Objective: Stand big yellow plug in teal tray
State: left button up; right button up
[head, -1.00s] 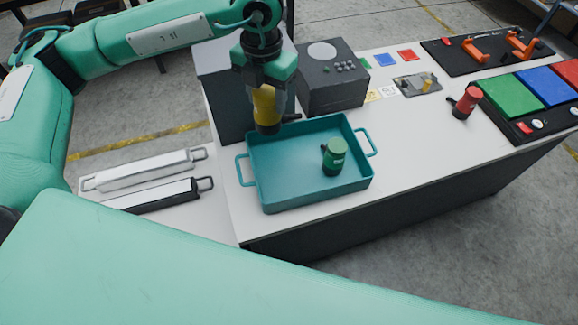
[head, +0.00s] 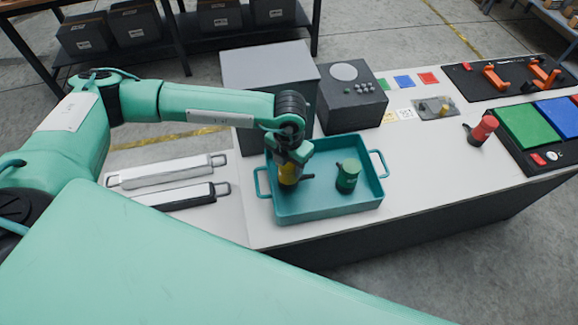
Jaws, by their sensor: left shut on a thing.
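The big yellow plug (head: 289,174) is in my left gripper (head: 290,164), which is shut on it. The gripper points down and holds the plug over the left part of the teal tray (head: 325,213), low between the tray walls. I cannot tell whether the plug's bottom touches the tray floor. A green plug (head: 347,177) stands upright in the right part of the same tray, a little apart from the yellow one. My right gripper is not in view.
A dark grey box with a round disc and knobs (head: 352,104) stands behind the tray, next to a tall grey cabinet (head: 262,68). A red plug (head: 481,131) stands to the right. White and black handled bars (head: 166,172) lie at the left. The table front right of the tray is clear.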

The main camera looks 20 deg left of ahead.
pick_arm(q)
notch_tip(320, 180, down, 2)
jog(key=shift+f, duration=0.45)
jog(key=o, duration=1.2)
jog(key=shift+c, duration=0.2)
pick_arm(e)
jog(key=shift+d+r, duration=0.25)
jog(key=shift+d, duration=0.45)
pick_arm(q)
jog(key=shift+r, duration=0.3)
notch_tip(320, 180, up, 11)
jog(key=b, duration=0.4)
jog(key=shift+f, duration=0.15)
jog(key=shift+r, duration=0.55)
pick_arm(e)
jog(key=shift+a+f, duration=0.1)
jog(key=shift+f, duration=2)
